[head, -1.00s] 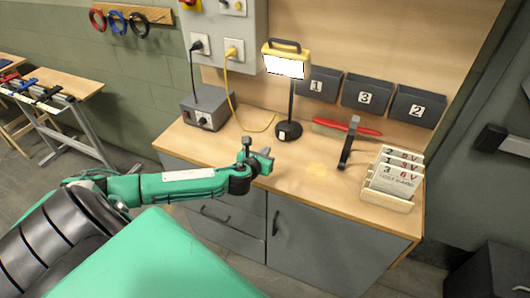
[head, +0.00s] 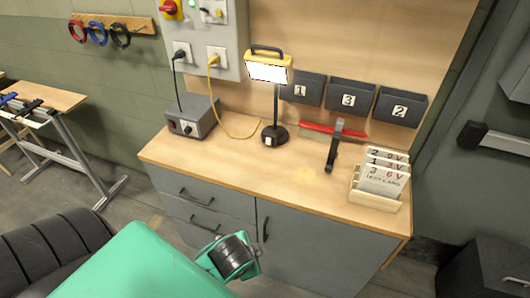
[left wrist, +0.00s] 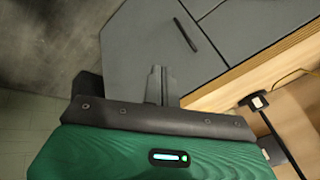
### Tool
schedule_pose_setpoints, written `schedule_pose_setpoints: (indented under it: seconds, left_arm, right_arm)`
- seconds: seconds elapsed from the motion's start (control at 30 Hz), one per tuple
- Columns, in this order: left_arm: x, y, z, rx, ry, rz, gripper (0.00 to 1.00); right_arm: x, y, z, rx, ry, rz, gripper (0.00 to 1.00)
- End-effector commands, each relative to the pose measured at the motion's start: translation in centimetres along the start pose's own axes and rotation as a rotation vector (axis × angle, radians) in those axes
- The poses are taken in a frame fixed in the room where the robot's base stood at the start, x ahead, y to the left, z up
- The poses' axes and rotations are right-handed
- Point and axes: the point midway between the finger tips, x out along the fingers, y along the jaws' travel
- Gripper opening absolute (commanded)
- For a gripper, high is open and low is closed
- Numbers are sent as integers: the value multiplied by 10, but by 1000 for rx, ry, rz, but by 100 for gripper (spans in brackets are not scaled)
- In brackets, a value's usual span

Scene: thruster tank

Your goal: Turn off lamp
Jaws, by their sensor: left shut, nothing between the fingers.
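The work lamp (head: 269,70) has a yellow head with a bright white panel, so it is lit. It stands upright on a black post and round base (head: 275,135) towards the back of the wooden workbench (head: 200,155). A small pale switch (head: 268,141) shows on the base's front. Its yellow cord (head: 225,115) runs to a wall socket (head: 217,60). In the left wrist view the lamp base (left wrist: 256,100) shows at the right. My left gripper (left wrist: 160,72) is shut and empty, in front of the grey cabinet, apart from the lamp. My right gripper is out of view.
A grey power box (head: 193,118) stands left of the lamp. Right of it are a red-handled tool (head: 333,130), a dark upright clamp-like tool (head: 333,150) and a card rack (head: 375,200). Numbered bins (head: 350,95) hang behind. The bench front is clear.

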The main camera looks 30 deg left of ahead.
Motion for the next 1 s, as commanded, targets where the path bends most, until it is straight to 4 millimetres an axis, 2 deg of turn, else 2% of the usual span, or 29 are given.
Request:
schedule_pose_setpoints:
  seconds: [0.17,0.27,0.47,0.67,0.8,1.0]
  left_arm:
    - [4,37,25,-299,-73,115,0]
    - [28,60,41,-432,-123,163,0]
    - [84,88,62,-493,-163,191,0]
    - [157,124,97,-491,-195,205,0]
    - [208,156,134,-483,-217,214,0]
    - [263,205,198,-470,-249,228,0]
  right_arm:
    - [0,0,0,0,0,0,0]
    - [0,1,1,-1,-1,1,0]
    - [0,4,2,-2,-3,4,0]
    - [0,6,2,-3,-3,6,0]
    - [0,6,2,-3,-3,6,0]
    - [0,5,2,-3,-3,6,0]
